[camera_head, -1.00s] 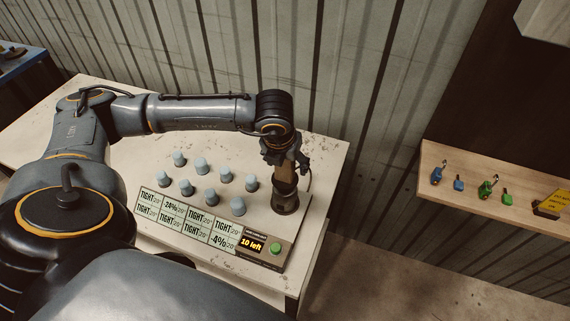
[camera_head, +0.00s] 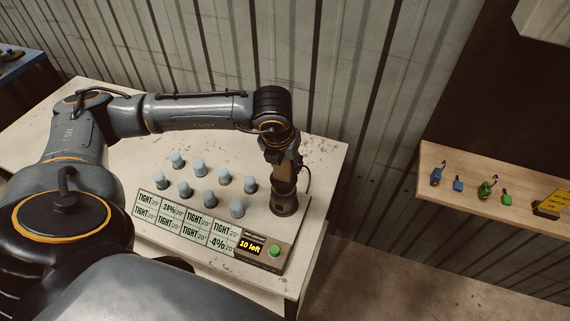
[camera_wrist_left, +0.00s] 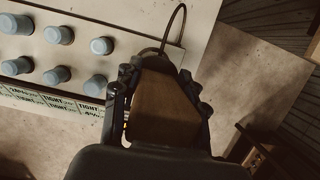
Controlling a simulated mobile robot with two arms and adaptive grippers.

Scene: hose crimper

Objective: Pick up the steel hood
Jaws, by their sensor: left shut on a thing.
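In the head view my left gripper (camera_head: 284,180) points down at the right end of the panel box on the white table. It is shut on a brown, dark-based upright piece, which I take to be the steel hood (camera_head: 285,206). Its dark round base is low at the box's top, and I cannot tell if it touches. In the left wrist view the brown body (camera_wrist_left: 163,108) sits between the two black fingers (camera_wrist_left: 160,95), which hide its sides. What lies under it is hidden. My right gripper is not in view.
Several grey-blue caps (camera_head: 211,196) stand in rows on the box, left of my gripper. The label panel (camera_head: 186,219) with a "10 left" display and a green button (camera_head: 275,250) is in front. A wooden shelf (camera_head: 500,205) with small blue and green items is at right.

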